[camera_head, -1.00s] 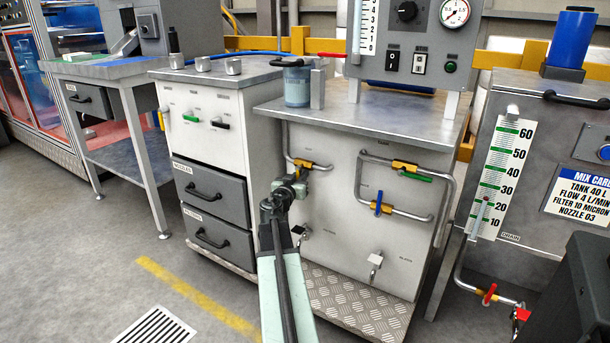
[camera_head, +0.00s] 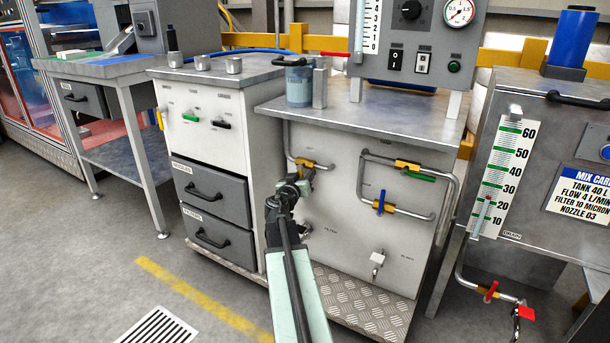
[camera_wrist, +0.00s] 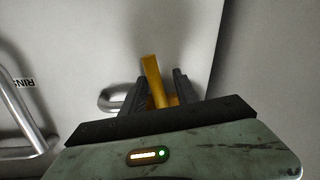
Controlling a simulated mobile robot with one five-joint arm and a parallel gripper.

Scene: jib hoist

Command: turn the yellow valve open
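The yellow valve (camera_head: 306,163) sits on a short bent pipe on the front of the light grey cabinet, left of the other pipe loop. In the head view my gripper (camera_head: 303,181) is right at it and hides part of it. In the wrist view the yellow handle (camera_wrist: 152,72) stands between the two dark fingers of my gripper (camera_wrist: 157,85), tilted slightly to the left. The fingers are apart, with a gap visible on the right side of the handle. Whether the left finger touches it I cannot tell.
To the right, a pipe loop carries a valve with a green handle (camera_head: 418,174) and one with a blue handle (camera_head: 381,201). A small tap (camera_head: 377,260) sits below. The steel worktop (camera_head: 370,115) overhangs above. A chequer-plate base (camera_head: 360,302) juts out at the floor.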

